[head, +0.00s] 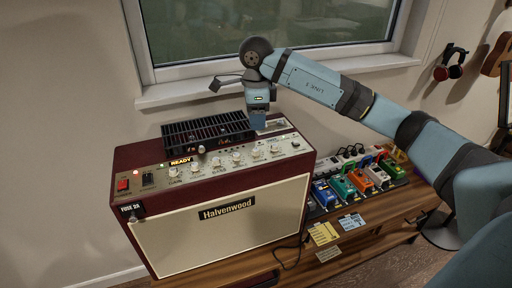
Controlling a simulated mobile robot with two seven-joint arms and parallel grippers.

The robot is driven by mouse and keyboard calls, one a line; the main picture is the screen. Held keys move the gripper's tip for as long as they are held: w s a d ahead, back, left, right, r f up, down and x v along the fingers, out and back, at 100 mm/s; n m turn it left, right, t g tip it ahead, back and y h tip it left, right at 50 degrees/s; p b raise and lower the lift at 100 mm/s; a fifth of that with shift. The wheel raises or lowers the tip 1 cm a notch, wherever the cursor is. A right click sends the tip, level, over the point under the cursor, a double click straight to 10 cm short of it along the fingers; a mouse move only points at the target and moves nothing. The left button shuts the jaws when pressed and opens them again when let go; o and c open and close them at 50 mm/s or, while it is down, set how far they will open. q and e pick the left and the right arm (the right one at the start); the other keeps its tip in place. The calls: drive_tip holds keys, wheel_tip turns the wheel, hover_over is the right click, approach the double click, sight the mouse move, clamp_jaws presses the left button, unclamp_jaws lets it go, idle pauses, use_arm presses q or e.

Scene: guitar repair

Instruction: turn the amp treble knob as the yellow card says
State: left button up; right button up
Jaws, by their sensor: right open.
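The amp (222,211) is a dark red cabinet with a cream front marked "Halvenwood". A row of pale knobs (236,158) runs along its sloped top panel. The knob labels are too small to read, so I cannot tell which is treble. The yellow card (323,233) lies to the right of the amp at the bench's front; its writing is not legible. My right gripper (257,122) is open and points down above the back right of the amp's top, behind the knob row and apart from it. My left gripper is out of view.
A black grilled box (207,132) sits on the amp's top, left of my right gripper. Several coloured pedals (343,187) stand on the wooden bench to the right. A blue card (351,221) lies near the yellow one. The window sill (190,92) is behind.

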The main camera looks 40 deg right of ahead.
sight(256, 149)
wheel_tip(256, 149, down, 10)
drive_tip(key=shift+r, duration=0.1)
drive_tip(key=shift+c, duration=0.2)
clamp_jaws()
